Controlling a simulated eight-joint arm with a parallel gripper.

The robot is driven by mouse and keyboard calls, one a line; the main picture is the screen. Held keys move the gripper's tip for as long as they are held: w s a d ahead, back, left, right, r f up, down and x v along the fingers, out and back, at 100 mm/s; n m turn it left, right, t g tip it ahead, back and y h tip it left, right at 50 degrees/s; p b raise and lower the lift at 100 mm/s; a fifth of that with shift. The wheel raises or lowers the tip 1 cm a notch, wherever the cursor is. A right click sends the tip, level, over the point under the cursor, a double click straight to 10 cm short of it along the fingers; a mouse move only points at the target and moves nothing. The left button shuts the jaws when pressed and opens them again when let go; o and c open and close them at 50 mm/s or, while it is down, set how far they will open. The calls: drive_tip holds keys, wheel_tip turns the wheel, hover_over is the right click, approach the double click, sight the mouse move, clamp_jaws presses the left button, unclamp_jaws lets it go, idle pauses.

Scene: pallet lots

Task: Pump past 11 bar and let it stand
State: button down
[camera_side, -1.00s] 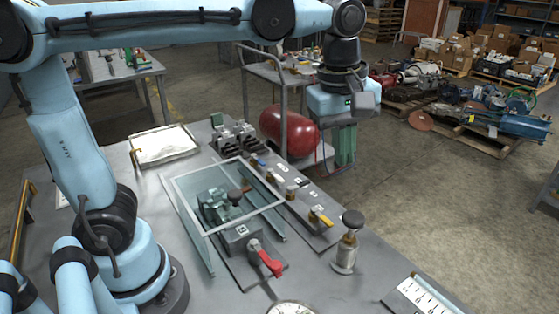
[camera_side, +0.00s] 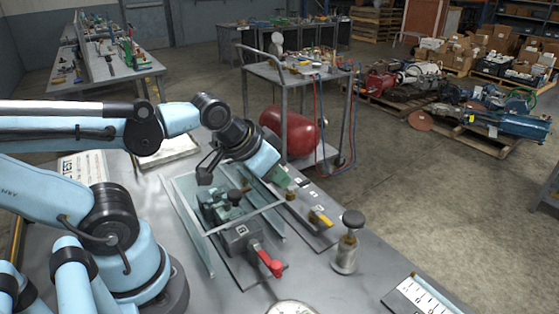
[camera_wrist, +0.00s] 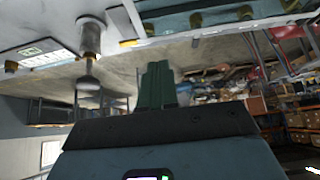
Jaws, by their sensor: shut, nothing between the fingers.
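The hand pump stands upright on the table, with a metal body (camera_side: 345,257) and a round black knob (camera_side: 353,218) on top. In the wrist view its body (camera_wrist: 90,35) and knob (camera_wrist: 88,84) appear upside down, left of my fingers. My gripper (camera_side: 284,180) is shut and empty, above the valve strip, left of and apart from the pump. Its green fingers (camera_wrist: 157,85) show in the wrist view. A round gauge (camera_side: 291,308) is cut off by the bottom edge; its reading is not legible. A red-handled valve (camera_side: 265,260) sits left of the pump.
A clear-walled guard frame (camera_side: 193,232) surrounds a green device (camera_side: 220,207). The valve strip carries a yellow lever (camera_side: 321,217). A white marked plate (camera_side: 418,296) lies at the front right. A cart with a red tank (camera_side: 289,131) stands behind the table.

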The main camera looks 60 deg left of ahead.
drive_tip(key=shift+w+r, duration=0.1)
idle(0.3)
drive_tip(key=w+d+r+n+g, duration=0.35)
drive_tip(key=d+r+n, duration=0.25)
drive_tip(key=r+n, duration=0.2)
wheel_tip(320, 180, up, 6)
drive_tip(key=f+n+g, duration=0.1)
drive_tip(key=n+g, duration=0.3)
drive_tip(key=n, duration=0.6)
hover_over(354, 216)
drive_tip(key=shift+s+r+t, duration=0.2)
drive_tip(key=shift+r+t, duration=0.05)
wheel_tip(354, 216, down, 14)
drive_tip(key=shift+w+f, duration=0.1)
